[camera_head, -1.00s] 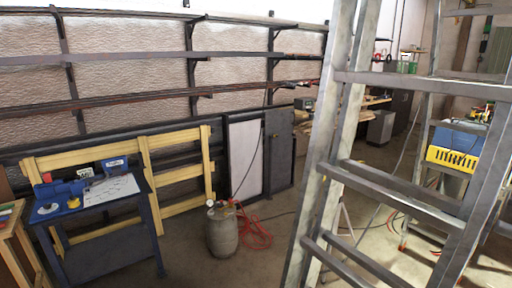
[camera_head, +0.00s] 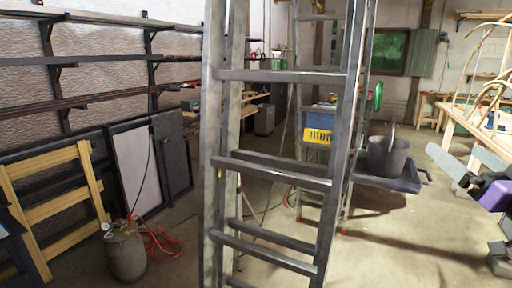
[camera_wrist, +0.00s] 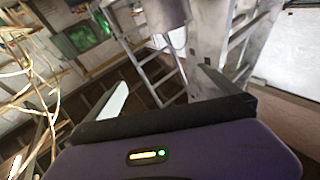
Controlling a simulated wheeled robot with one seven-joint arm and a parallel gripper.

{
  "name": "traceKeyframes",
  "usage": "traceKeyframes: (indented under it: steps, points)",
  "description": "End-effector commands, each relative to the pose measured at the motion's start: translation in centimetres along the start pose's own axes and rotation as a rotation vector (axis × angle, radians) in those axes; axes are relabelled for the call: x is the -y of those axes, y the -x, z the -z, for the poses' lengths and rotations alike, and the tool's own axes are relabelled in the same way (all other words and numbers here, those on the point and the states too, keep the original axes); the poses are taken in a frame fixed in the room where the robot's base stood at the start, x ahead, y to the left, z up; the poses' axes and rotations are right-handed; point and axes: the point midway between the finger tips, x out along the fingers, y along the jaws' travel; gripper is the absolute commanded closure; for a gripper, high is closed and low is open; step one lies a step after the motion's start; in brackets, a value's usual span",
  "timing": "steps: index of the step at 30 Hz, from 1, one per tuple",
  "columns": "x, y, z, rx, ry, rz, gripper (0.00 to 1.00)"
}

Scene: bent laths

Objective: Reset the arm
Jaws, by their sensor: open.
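My gripper (camera_wrist: 166,92) is open and empty in the wrist view, its two fingers wide apart with nothing between them. Part of my arm, with a purple section, shows at the right edge of the head view. Bent pale laths (camera_head: 487,88) stand on a wooden table (camera_head: 463,128) at the right of the head view. They also show at the left of the wrist view (camera_wrist: 42,85), apart from the fingers. The rest of my arm is outside the head view.
A tall metal ladder (camera_head: 273,158) stands in the middle of the head view. Behind it are a yellow crate (camera_head: 318,136) and a dark bucket (camera_head: 387,157) on a tray. A gas cylinder (camera_head: 125,252) with a red hose stands at left. Floor at lower right is open.

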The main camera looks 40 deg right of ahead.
Motion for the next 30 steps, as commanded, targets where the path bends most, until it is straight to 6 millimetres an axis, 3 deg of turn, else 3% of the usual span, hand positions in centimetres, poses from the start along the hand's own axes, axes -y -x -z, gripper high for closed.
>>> traceKeyframes:
  steps: [8,13,23,30]
  points:
    - [-1.0,0.2,-2.8,-0.09,-0.077,-0.141,0.0]
    - [1.0,1.0,-7.3,-0.103,-0.115,-0.2,0.0]
    - [10.1,5.9,-16.8,-0.035,-0.101,-0.165,0.0]
    - [17.9,12.3,-21.8,0.06,-0.048,-0.018,0.0]
